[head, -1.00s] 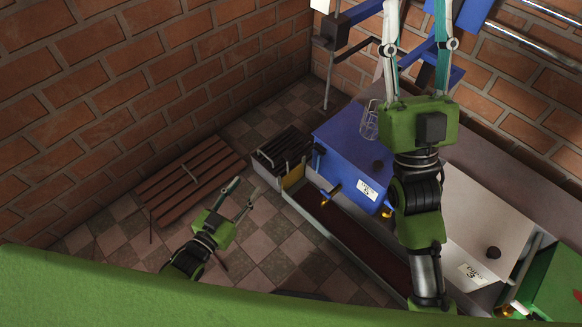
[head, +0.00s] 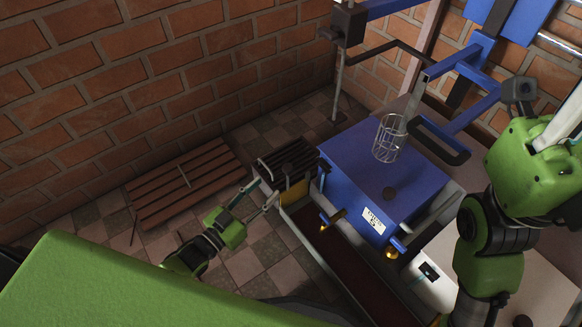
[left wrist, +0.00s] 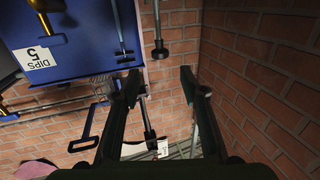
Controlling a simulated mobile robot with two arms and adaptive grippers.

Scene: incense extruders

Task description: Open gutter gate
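The gutter (head: 330,250) is a long trough with a dark red bottom, running along the front of the machines. A yellow plate (head: 294,193), which looks like the gutter gate, stands across its far end beside a slatted dark box. My left gripper (head: 257,192) is open and empty, just left of the plate, its fingers pointing toward it; I cannot tell whether a fingertip touches. In the left wrist view its two fingers (left wrist: 160,82) are spread apart with nothing between them. My right gripper is partly cut off at the right edge, its fingers mostly out of view.
The slatted box (head: 288,160) stands at the gutter's far end. A blue tank (head: 350,165) with a wire basket (head: 388,140) on top and brass taps stands right of it. A brown slatted pallet (head: 185,180) lies on the left floor.

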